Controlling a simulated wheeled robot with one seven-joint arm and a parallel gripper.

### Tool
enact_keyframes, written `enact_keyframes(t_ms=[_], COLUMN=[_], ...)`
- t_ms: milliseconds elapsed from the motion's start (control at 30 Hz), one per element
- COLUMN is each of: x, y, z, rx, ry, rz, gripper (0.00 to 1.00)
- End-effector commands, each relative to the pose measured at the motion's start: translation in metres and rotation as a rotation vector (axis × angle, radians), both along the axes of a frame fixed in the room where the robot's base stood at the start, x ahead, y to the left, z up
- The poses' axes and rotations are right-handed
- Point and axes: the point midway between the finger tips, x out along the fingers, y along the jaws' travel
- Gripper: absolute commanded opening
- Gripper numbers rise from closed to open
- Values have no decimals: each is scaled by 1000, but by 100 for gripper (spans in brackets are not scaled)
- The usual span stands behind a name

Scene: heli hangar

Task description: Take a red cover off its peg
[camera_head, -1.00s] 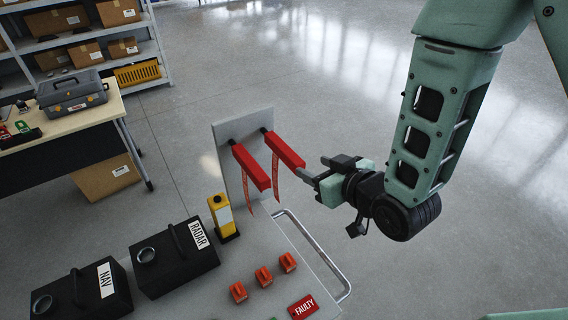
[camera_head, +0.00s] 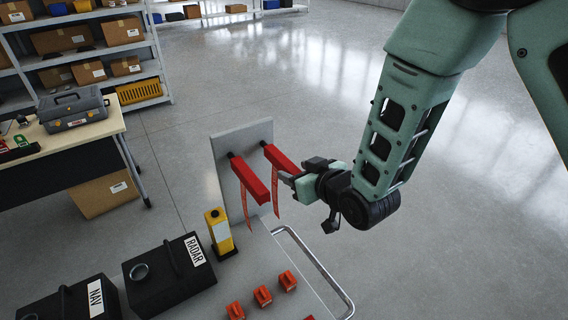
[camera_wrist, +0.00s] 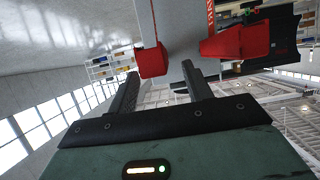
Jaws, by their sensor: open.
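Two long red covers stick out side by side from pegs on an upright grey panel (camera_head: 222,180). The left cover (camera_head: 250,181) and the right cover (camera_head: 281,158) each have a red ribbon hanging from them. My gripper (camera_head: 287,179) is open at the near end of the right cover. In the wrist view, the near end of one cover (camera_wrist: 152,62) shows between and just beyond my fingertips (camera_wrist: 160,70). The other cover (camera_wrist: 235,43) is outside the fingers, to the right. I cannot tell whether a finger touches a cover.
Below the panel, a cart top holds a yellow device (camera_head: 219,233), black RADAR (camera_head: 170,275) and NAV boxes (camera_head: 75,300), and several small orange-red parts (camera_head: 263,296). A metal rail (camera_head: 318,268) edges the cart. A workbench (camera_head: 70,140) stands left; the floor at right is clear.

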Motion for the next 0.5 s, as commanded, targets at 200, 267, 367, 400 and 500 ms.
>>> enact_keyframes(t_ms=[200,267,367,400,500], x=[23,29,36,37,39], y=[11,16,20,21,22], z=[-4,-8,-12,-14,-16], rx=[-3,-2,0,-1,0], ry=[0,0,-1,-1,0], rz=[0,1,0,0,0], gripper=[50,50,50,50,50])
